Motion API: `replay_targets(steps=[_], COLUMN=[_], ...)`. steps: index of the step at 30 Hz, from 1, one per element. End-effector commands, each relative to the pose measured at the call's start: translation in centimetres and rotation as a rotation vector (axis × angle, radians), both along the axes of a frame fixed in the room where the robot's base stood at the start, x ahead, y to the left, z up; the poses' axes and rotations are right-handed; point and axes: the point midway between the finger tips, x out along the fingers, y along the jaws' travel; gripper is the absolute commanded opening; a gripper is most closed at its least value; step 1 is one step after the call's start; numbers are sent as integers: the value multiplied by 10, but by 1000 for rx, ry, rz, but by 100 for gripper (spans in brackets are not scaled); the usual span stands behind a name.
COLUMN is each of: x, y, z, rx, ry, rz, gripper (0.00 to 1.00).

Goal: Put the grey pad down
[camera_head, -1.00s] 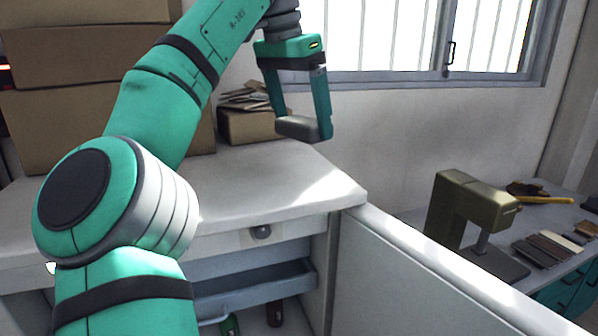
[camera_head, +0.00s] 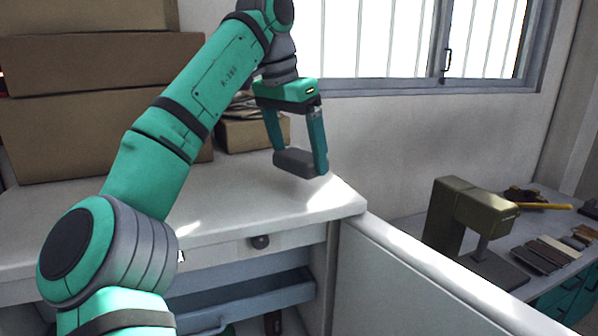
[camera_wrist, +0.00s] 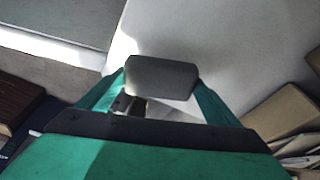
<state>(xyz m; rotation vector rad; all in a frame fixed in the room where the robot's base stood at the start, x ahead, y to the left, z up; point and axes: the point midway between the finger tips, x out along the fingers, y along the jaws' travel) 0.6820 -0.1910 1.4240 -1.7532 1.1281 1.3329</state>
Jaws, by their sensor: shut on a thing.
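The grey pad (camera_head: 294,163) is a dark grey rounded block, gripped between the two teal fingers of my gripper (camera_head: 299,162). It is close above the white worktop (camera_head: 240,190), near its right end; I cannot tell for sure whether it touches. In the wrist view the pad (camera_wrist: 161,77) spans the gap between the fingertips (camera_wrist: 160,80), with the pale worktop (camera_wrist: 225,45) behind it. My gripper points downward and is shut on the pad.
Cardboard boxes (camera_head: 95,110) are stacked at the back left, and a smaller open box (camera_head: 250,133) stands behind my gripper. An open drawer (camera_head: 250,300) is below the worktop. A grey partition (camera_head: 430,285) and an olive machine (camera_head: 462,215) are to the right. The worktop front is clear.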

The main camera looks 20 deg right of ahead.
Motion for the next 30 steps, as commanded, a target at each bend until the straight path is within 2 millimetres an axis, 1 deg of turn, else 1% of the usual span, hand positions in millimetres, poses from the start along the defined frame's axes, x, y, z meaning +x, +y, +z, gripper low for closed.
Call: replay_targets(steps=[3,9,12,24,25,26,30], x=[0,0,0,-1,-1,-1,0], y=[-1,-1,-2,-2,-2,-1,-1], z=[-7,-31,-39,-42,-42,-42,-42], rx=[0,0,0,-1,-1,0,0], ry=[1,1,1,-1,-1,0,0], rz=[-1,-3,-1,-2,-1,-1,-1], gripper=[58,58,58,58,92,100,100])
